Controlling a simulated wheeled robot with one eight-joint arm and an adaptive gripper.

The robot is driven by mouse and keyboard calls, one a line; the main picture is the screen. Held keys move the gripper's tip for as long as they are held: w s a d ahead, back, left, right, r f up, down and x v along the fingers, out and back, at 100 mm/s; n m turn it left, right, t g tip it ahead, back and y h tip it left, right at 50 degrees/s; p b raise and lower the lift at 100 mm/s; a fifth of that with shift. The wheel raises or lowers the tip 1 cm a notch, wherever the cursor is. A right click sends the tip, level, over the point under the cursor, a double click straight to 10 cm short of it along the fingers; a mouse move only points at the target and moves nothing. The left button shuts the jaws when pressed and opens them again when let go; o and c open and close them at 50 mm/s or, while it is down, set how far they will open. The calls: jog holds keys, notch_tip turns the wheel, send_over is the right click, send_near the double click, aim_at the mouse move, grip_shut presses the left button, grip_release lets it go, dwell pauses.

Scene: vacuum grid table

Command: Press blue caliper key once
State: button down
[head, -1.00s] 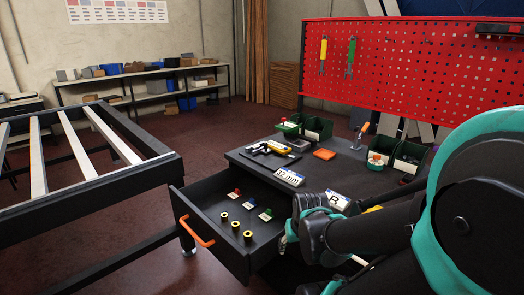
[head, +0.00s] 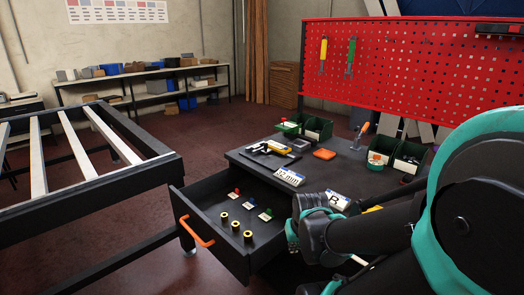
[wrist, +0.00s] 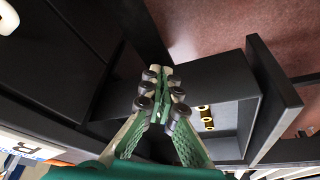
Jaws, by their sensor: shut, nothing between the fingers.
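A caliper (head: 264,148) with a dark body and pale parts lies on the dark bench top in the head view. Its keys are too small to tell apart there. A small blue piece (head: 251,203) stands in the open drawer, between a red piece (head: 237,193) and a green piece (head: 266,214). My gripper (wrist: 160,88) is shut and empty in the wrist view, pointing toward the drawer side. In the head view my wrist is right of the drawer, below the bench top, and partly hides the fingers. The caliper is not visible in the wrist view.
The drawer (head: 210,254) is pulled out, with an orange handle (head: 196,231) and several yellow-ringed cylinders (head: 236,226). A "32 mm" card (head: 289,176), a "R" card (head: 338,200), an orange block (head: 324,154) and green bins (head: 408,158) are on the bench. A red pegboard (head: 410,75) stands behind.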

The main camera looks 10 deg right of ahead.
dwell(0.8)
notch_tip(320, 180, up, 22)
jog(key=r+m+t+y, duration=0.1)
jog(key=m+t+y, duration=0.1)
jog(key=m+t, duration=0.4)
send_over(287, 149)
jog(key=shift+a+f+m+g, duration=0.1)
jog(key=shift+f+m+g, duration=0.2)
jog(key=shift+g, duration=0.3)
jog(key=shift+f, duration=4.35)
jog(key=shift+f, duration=0.15)
jog(key=shift+f, duration=0.3)
